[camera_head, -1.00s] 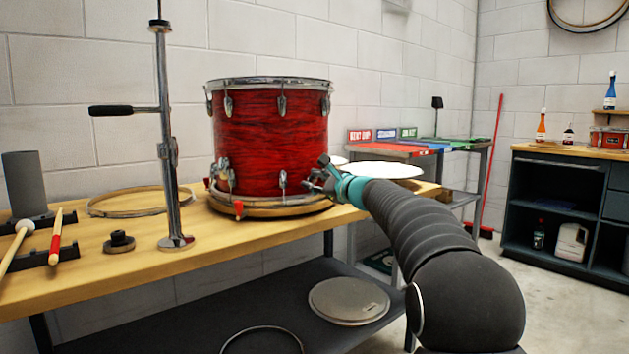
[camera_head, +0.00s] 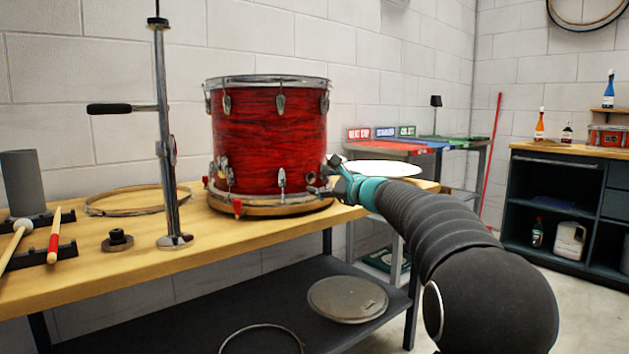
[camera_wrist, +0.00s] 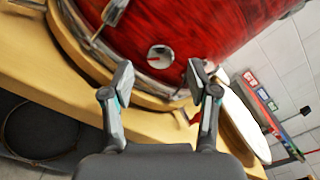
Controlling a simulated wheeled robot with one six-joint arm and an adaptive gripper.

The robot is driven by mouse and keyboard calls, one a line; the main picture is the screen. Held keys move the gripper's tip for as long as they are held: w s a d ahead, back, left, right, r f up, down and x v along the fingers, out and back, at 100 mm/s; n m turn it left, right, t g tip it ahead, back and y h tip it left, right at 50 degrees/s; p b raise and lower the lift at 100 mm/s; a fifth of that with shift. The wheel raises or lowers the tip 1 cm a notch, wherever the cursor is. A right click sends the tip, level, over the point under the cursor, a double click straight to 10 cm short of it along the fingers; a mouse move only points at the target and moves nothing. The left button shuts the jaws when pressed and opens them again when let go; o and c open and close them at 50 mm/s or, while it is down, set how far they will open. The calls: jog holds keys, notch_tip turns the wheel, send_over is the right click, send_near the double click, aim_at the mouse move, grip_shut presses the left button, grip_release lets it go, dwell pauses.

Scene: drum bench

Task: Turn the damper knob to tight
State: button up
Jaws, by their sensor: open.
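The red drum (camera_head: 268,135) stands upright on the wooden bench, and its shell (camera_wrist: 190,25) fills the top of the wrist view. A round silver knob with a red pointer mark (camera_wrist: 160,56), which looks like the damper knob, sits low on the shell. Its scale and any tight label are too small to read. My gripper (camera_wrist: 159,78) is open and empty, with its two fingers on either side of the knob's line and the knob just beyond the tips. In the head view my gripper (camera_head: 332,180) is at the drum's lower right side, apart from the knob as far as I can tell.
A chrome stand (camera_head: 167,140), a wooden hoop (camera_head: 130,200), a mallet and drumstick (camera_head: 54,235) lie or stand on the bench left of the drum. A white drumhead (camera_head: 385,168) is behind my arm. Chrome lugs (camera_wrist: 113,12) and the lower rim flank the knob.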

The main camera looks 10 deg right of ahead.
jog(key=v, duration=0.8)
jog(key=s+a+f+n+g+h, duration=0.1)
jog(key=s+f+n+g, duration=0.35)
jog(key=s+f, duration=0.35)
jog(key=s+a+f+n+g+h, duration=0.25)
jog(key=s+f+n, duration=0.3)
jog(key=f, duration=0.45)
jog(key=s+f+n+g+h+p, duration=0.1)
jog(key=s+n+h, duration=0.1)
jog(key=s, duration=0.8)
jog(key=s+d+f+n+g+h+p, duration=0.1)
jog(key=s+n, duration=0.4)
jog(key=s, duration=0.5)
jog(key=s+f+n+h+p, duration=0.1)
jog(key=s+n, duration=0.3)
jog(key=s, duration=0.6)
jog(key=shift+d+f+g+h, duration=0.2)
jog(key=shift+f+g+h, duration=0.2)
jog(key=shift+f+h, duration=0.45)
